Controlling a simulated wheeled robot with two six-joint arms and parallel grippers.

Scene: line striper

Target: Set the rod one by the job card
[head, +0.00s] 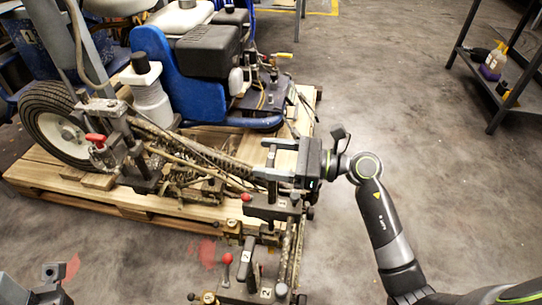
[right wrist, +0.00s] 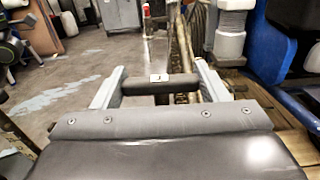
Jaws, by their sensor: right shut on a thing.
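My right gripper (head: 262,158) reaches in from the right at the front right corner of the machine. Its grey fingers close on a dark round handle (right wrist: 160,84), which lies crosswise between them in the right wrist view. A small white tag marked 1 (right wrist: 158,77) shows just behind the handle. Below the gripper stands a dark clamp block with a red knob (head: 246,197). Nearer the front is another clamp with a red knob (head: 227,258) and small number tags; one reads 2 (head: 265,292). Only a dark part of my left arm shows at the bottom left; its fingers are hidden. No job card is readable.
The blue line striper (head: 190,75) stands on a wooden pallet (head: 130,205), with a wheel (head: 55,125) at left. Hoses and rods run along its front. A metal shelf (head: 490,90) with a bottle stands at the right. The floor between is clear.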

